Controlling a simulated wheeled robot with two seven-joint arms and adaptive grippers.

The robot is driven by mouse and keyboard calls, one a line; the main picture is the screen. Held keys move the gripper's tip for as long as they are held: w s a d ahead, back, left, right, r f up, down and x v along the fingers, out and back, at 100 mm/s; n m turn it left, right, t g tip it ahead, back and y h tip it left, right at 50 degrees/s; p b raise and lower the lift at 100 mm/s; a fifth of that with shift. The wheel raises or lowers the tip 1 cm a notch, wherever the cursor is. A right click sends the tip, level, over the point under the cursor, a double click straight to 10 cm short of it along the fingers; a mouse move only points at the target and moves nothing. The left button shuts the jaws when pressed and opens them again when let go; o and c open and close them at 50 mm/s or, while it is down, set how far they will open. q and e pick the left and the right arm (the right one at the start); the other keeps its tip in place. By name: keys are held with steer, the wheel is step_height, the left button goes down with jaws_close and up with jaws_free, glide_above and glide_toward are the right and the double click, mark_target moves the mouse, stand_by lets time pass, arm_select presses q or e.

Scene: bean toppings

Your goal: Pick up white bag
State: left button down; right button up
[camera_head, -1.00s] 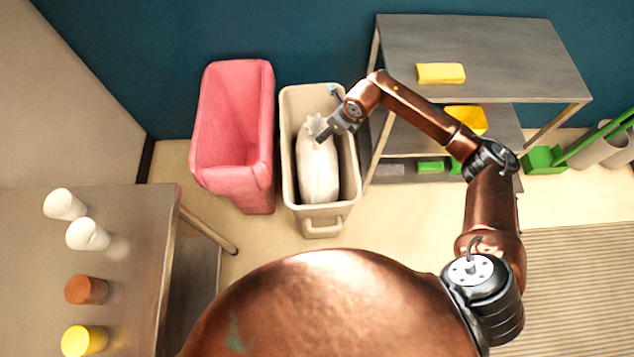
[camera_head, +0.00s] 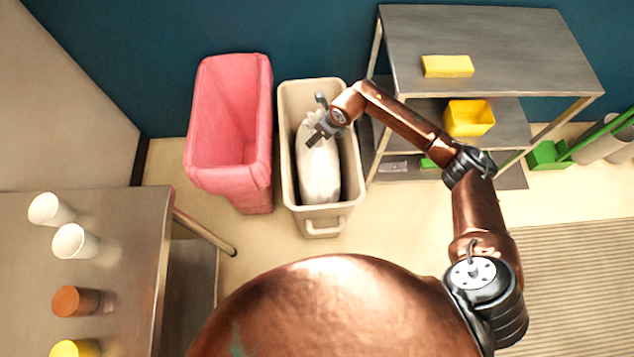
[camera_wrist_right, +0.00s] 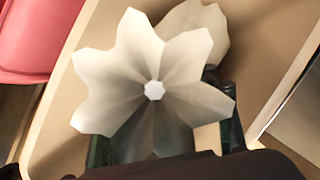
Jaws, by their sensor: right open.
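The white bag (camera_head: 319,172) stands in the beige bin, its gathered top partly hidden by my right gripper in the head view. My right gripper (camera_head: 317,119) is open above the bag's neck, its two fingers spread apart. In the right wrist view, the bag's pleated, flower-like top (camera_wrist_right: 153,90) fills the middle. The dark fingers show partly behind the top's lower edge, one at each side. Whether they touch the bag cannot be told. My left gripper is not in view.
The beige bin (camera_head: 287,150) stands between a pink bin (camera_head: 262,150) and a metal shelf (camera_head: 480,45) holding a yellow block (camera_head: 447,66) and yellow container (camera_head: 468,118). A metal table (camera_head: 130,235) with several cups is at the left.

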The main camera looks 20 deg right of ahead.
steer(key=shift+c, duration=0.7)
jaws_close()
steer(key=shift+r, duration=0.1)
